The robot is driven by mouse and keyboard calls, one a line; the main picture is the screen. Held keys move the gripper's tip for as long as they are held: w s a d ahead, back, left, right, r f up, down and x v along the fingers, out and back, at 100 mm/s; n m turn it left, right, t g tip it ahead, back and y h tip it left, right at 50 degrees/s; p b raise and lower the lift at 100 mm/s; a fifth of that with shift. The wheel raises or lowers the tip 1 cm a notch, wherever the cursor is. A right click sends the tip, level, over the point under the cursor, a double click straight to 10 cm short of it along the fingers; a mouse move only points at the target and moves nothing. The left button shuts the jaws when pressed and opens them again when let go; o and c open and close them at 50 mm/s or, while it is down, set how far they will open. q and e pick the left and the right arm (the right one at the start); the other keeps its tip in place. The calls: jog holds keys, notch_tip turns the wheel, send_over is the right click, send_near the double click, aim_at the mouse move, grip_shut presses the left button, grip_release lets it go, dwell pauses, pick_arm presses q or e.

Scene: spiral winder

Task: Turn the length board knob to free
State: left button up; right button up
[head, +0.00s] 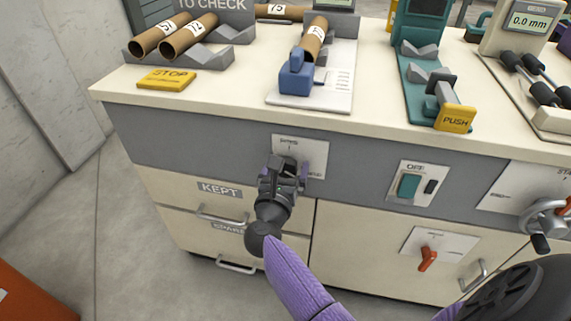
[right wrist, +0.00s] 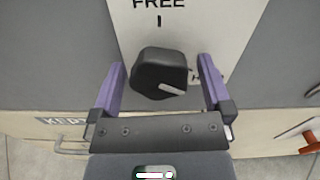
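The black length board knob (right wrist: 158,73) sits on a white plate (right wrist: 225,30) on the cabinet front, below the length board (head: 338,92). In the right wrist view its white pointer mark points right and slightly downward, toward a partly hidden label. The word FREE and a tick stand straight above the knob. My right gripper (right wrist: 162,66) is open, with one purple finger on each side of the knob and a gap on both sides. In the head view the right gripper (head: 286,170) covers most of the knob. My left gripper is not in view.
A cardboard tube (head: 313,40) and a blue block (head: 296,76) are on the length board. Drawers marked KEPT (head: 219,189) and SPARE lie below left. A green switch (head: 409,185), a red knob (head: 427,258) and a handwheel (head: 545,220) are to the right.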

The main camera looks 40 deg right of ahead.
jog(key=c, duration=1.3)
jog(key=shift+o, duration=0.2)
jog(key=shift+n, duration=0.3)
jog(key=shift+r+n+p, duration=0.1)
jog(key=shift+n+p, duration=0.35)
jog(key=shift+n, duration=0.05)
jog(key=n+p, duration=0.2)
jog(key=n, duration=0.3)
jog(key=n+p, duration=0.1)
jog(key=n, duration=0.4)
jog(key=shift+p, duration=0.3)
jog(key=n, duration=0.2)
jog(key=shift+r+n+p, duration=0.1)
jog(key=shift+n+p, duration=0.2)
jog(key=shift+p, duration=0.1)
jog(key=shift+n, duration=1)
jog(key=n+p, duration=0.1)
jog(key=n, duration=0.4)
jog(key=shift+n+p, duration=0.35)
jog(key=shift+n, duration=0.75)
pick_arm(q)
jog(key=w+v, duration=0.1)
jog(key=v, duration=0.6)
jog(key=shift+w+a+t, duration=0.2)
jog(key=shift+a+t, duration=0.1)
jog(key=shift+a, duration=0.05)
pick_arm(e)
jog(key=shift+n, duration=0.5)
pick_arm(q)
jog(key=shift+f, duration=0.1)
